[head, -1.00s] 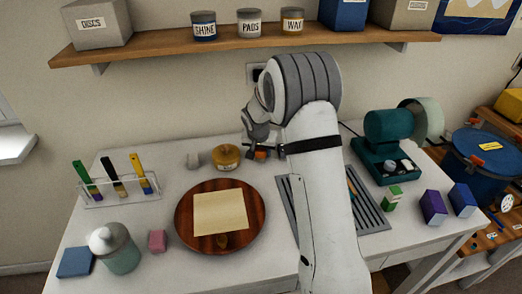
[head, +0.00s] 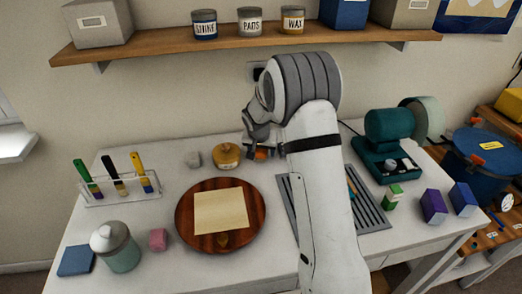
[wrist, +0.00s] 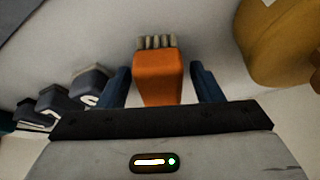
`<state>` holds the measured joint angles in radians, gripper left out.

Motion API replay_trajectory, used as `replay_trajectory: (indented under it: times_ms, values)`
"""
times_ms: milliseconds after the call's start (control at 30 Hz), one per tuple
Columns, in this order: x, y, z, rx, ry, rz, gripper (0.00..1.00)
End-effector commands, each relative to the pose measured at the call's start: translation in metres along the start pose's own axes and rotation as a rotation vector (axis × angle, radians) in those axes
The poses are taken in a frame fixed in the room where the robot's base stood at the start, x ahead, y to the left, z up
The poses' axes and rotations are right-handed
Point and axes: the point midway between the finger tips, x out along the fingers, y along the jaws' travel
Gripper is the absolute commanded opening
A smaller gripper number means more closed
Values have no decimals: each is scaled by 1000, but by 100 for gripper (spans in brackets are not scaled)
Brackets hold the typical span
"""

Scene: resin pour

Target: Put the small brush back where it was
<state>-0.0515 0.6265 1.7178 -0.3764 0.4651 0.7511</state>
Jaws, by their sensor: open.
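The small brush, an orange block with a row of grey bristles (wrist: 158,68), lies between my gripper's two blue fingers in the wrist view, with gaps on both sides. In the head view, a bit of its orange (head: 262,154) shows below my wrist, on the back of the white table. My gripper (wrist: 159,72) is open around it and not clamped on it. In the head view my gripper (head: 256,148) is partly hidden by my own arm.
A yellow-brown jar (head: 226,156) stands close left of the brush. A clear rack (head: 120,196) holds three upright brushes at left. A round wooden board (head: 187,235) with a paper sheet lies in front. A slotted grey tray (head: 372,218) is at right, partly behind my arm.

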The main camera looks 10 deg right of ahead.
Motion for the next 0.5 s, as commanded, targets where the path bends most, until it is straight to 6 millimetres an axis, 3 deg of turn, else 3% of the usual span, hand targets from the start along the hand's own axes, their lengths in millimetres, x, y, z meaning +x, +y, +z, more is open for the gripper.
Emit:
replay_trajectory:
  times_ms: [167, 500]
  values:
    - [-26, 0, -2, 2, 5, -2, 60]
    - [-97, 0, -1, 1, 4, -2, 60]
